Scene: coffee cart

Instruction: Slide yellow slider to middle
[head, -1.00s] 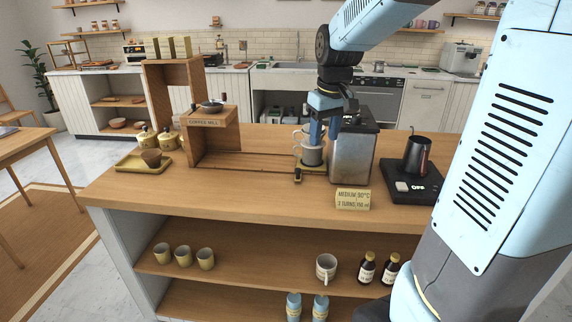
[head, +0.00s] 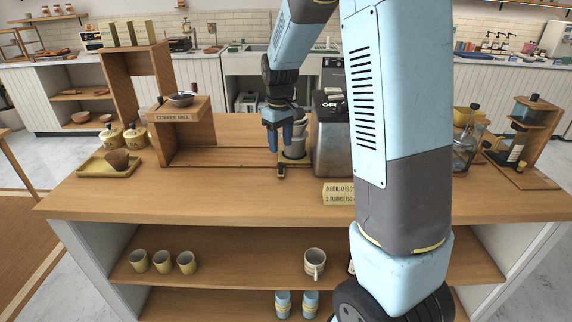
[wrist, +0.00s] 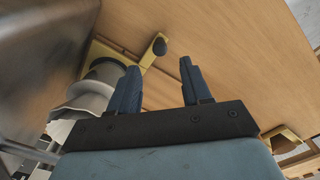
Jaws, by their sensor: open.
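The yellow slider (head: 290,159) is at the right end of the rail in the counter, close to the metal machine. Its dark knob (head: 281,172) sticks out at the front and also shows in the wrist view (wrist: 159,47). Pale cups (head: 298,147) stand stacked on the slider; the wrist view (wrist: 104,72) shows them left of my fingers. My gripper (head: 281,147) points down just left of the cups, above the rail. In the wrist view my fingers (wrist: 158,68) are apart with nothing between them, and the knob lies beyond the gap. No contact with the slider is clear.
The wooden coffee mill stand (head: 178,117) rises at the rail's left end. The metal machine (head: 330,140) stands right of the slider, and a sign (head: 338,193) sits in front. The rail (head: 225,162) between stand and slider is clear.

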